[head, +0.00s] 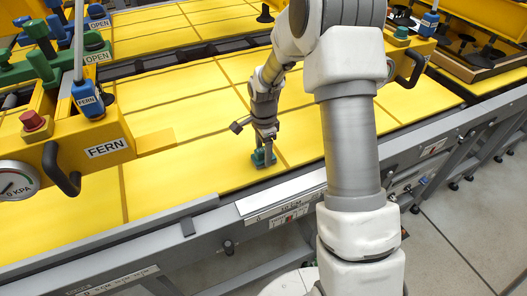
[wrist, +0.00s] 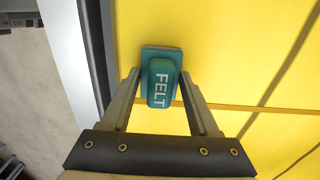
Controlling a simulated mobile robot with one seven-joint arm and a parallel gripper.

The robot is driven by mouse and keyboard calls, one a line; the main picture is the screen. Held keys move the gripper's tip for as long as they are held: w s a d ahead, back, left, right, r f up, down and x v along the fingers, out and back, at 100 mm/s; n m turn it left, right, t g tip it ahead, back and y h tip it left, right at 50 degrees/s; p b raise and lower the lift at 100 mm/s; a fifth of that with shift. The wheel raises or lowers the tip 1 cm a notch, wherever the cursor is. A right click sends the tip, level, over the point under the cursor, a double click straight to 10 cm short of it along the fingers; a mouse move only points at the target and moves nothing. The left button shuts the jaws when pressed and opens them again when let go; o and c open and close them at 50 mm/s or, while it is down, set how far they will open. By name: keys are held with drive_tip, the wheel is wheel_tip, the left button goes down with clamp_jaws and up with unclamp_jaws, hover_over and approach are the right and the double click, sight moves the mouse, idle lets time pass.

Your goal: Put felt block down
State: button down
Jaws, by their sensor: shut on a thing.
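The felt block (wrist: 161,82) is teal with a raised grip lettered FELT. In the wrist view it sits between the two fingers of my gripper (wrist: 163,92), which is shut on it. In the head view my gripper (head: 264,150) points down at the yellow panel surface (head: 190,160), with the green block (head: 262,158) at its tips. The block is low over the yellow surface near the front rail. I cannot tell whether its underside touches the surface.
A grey rail (head: 160,228) runs along the front edge. To the left are a yellow lifter unit marked FERN (head: 85,140), a pressure gauge (head: 16,183) and a red button (head: 32,121). A wooden tray (head: 480,65) lies at the back right. Yellow panels around the block are clear.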

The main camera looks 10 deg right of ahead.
drive_tip(key=shift+c, duration=0.7)
unclamp_jaws()
drive_tip(key=shift+p, duration=0.3)
wheel_tip(320, 180, up, 17)
drive_tip(key=b, duration=0.2)
drive_tip(key=s+r+n+t, duration=0.3)
drive_tip(key=s+r+n, duration=0.5)
drive_tip(key=s, duration=0.4)
drive_tip(key=s+n+t, duration=0.2)
drive_tip(key=s+n, duration=0.5)
drive_tip(key=s, duration=0.6)
drive_tip(key=shift+s+r+n+t, duration=0.2)
drive_tip(key=shift+r+n+t, duration=0.1)
drive_tip(key=shift+n, duration=0.1)
